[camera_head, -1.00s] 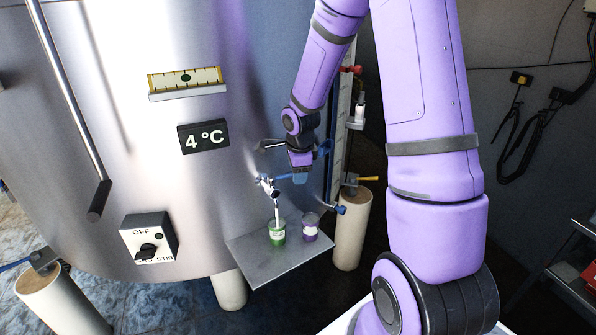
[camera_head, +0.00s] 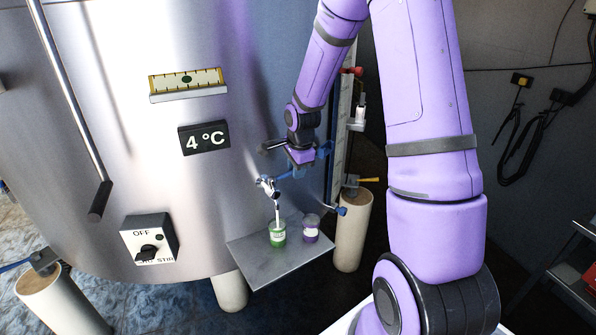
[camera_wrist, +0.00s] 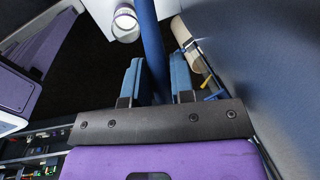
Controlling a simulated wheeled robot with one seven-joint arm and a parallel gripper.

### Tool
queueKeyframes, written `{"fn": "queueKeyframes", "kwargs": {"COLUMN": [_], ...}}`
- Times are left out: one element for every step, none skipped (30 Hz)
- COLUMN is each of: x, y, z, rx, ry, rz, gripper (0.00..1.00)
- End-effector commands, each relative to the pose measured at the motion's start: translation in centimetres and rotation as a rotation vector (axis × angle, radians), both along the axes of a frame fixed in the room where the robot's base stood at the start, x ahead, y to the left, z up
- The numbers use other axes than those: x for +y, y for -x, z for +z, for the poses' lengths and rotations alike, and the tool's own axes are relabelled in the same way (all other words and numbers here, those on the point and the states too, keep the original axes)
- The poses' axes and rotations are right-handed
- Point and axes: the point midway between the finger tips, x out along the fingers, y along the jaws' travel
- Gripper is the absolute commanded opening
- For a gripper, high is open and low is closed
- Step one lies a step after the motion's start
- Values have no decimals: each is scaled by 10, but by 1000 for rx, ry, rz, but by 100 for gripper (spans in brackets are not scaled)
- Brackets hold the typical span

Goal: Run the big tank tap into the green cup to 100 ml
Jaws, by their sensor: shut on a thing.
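The big tank (camera_head: 110,120) has a metal tap (camera_head: 267,186) low on its front, with a blue lever (camera_head: 288,175) reaching to the right. My gripper (camera_head: 301,170) is shut on the lever's outer part. In the wrist view, the blue fingers of my gripper (camera_wrist: 155,78) stand on either side of the blue lever (camera_wrist: 150,38). A thin white stream (camera_head: 277,211) runs from the tap into the green cup (camera_head: 278,235), upright on the shelf under the spout. The level in the cup is too small to read.
A purple cup (camera_head: 311,229) stands to the right of the green cup on the metal shelf (camera_head: 262,267). A 4 °C display (camera_head: 204,138) and a switch box (camera_head: 149,240) sit on the tank. A pale post (camera_head: 351,235) stands right of the shelf.

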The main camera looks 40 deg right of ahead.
Motion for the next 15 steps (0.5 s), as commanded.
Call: {"fn": "queueKeyframes", "kwargs": {"x": [-1, -1, -1, -1, -1, -1, -1, -1, -1, -1, -1, -1, -1, -1, -1], "y": [-3, -4, -6, -7, -9, -10, -11, -12, -12, -13, -13, -14, -14, -14, -14], "z": [0, 0, 0, 0, 0, 0, 0, 0, 0, 0, 0, 0, 0, 0, 0], "rx": [-1, -1, -1, -1, -1, -1, -1, -1, -1, -2, -2, -2, -2, -2, -2], "ry": [-1, 0, 0, -1, -1, 0, 0, -1, -1, -1, -1, 0, 1, 1, 1], "rz": [28, 46, 71, 88, 104, 123, 136, 146, 157, 163, 168, 173, 175, 176, 176], "gripper": [0, 0, 0, 0, 0, 0, 0, 0, 0, 0, 0, 0, 0, 0, 0]}}
